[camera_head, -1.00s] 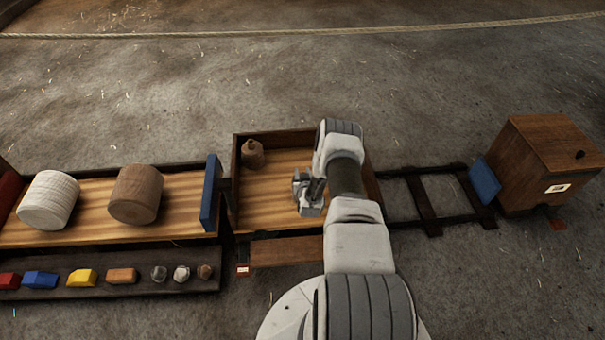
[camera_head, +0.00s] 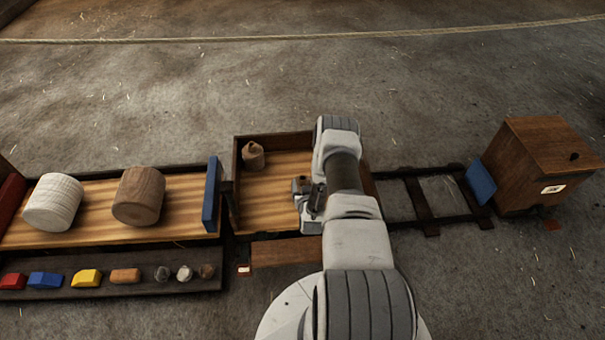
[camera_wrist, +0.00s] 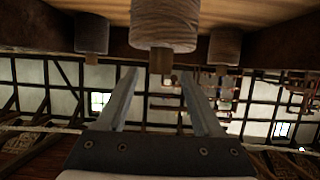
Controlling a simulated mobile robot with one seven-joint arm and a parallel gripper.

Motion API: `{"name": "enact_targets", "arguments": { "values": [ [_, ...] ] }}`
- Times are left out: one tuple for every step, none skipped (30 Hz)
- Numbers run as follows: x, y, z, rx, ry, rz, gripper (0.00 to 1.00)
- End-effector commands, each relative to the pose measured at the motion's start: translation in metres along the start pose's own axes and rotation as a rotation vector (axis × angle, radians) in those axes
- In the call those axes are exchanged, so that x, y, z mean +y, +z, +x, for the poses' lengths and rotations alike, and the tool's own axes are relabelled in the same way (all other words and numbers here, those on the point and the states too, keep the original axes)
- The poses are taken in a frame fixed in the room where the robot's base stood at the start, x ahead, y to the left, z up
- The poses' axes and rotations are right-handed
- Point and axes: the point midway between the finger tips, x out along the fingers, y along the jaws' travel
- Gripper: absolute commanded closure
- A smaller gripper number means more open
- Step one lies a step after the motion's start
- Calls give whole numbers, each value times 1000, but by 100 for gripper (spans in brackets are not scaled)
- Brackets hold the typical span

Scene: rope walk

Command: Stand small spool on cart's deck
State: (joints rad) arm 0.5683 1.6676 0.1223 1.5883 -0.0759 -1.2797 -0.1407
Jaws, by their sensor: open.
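A small brown spool-like piece with a short stub on top (camera_head: 253,156) stands at the back left of the middle walled wooden deck (camera_head: 262,212), seemingly the cart's deck. In the head view my gripper (camera_head: 309,196) is over the right part of this deck, to the right of the piece and apart from it. In the wrist view my gripper (camera_wrist: 160,80) has its two fingers apart with nothing between them. Beyond the tips are a large pale spool (camera_wrist: 165,24) and two smaller ones, left (camera_wrist: 92,33) and right (camera_wrist: 225,47). I cannot tell which of them is the small spool.
On the left deck lie a white drum (camera_head: 53,203) and a brown drum (camera_head: 139,196), by a blue end board (camera_head: 211,195). Several coloured blocks sit on a dark ledge (camera_head: 100,289) in front. Rails (camera_head: 440,200) lead to a wooden box (camera_head: 545,165) at right.

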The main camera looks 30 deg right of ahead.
Motion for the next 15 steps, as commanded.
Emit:
{"name": "enact_targets", "arguments": {
  "values": [
    [0,-3,-13,-4,-1,-1,32],
    [0,-3,-19,-4,-1,-1,32],
    [0,-3,-26,-3,-1,-1,32],
    [0,-2,-30,-3,-1,-1,32],
    [0,-2,-34,-3,-1,-1,32],
    [0,-2,-39,-2,-1,-1,32],
    [0,-1,-42,-2,-1,-1,32],
    [0,-1,-45,-1,-1,0,32],
    [0,-1,-47,-1,-1,0,32],
    [-1,-2,-48,-1,-2,-1,32],
    [-1,-3,-49,-1,-3,-1,32],
    [-2,-7,-48,-3,-6,-3,32],
    [-3,-11,-47,-4,-9,-4,32],
    [-4,-18,-45,-6,-13,-7,32],
    [-7,-27,-41,-12,-20,-11,32]
  ]
}}
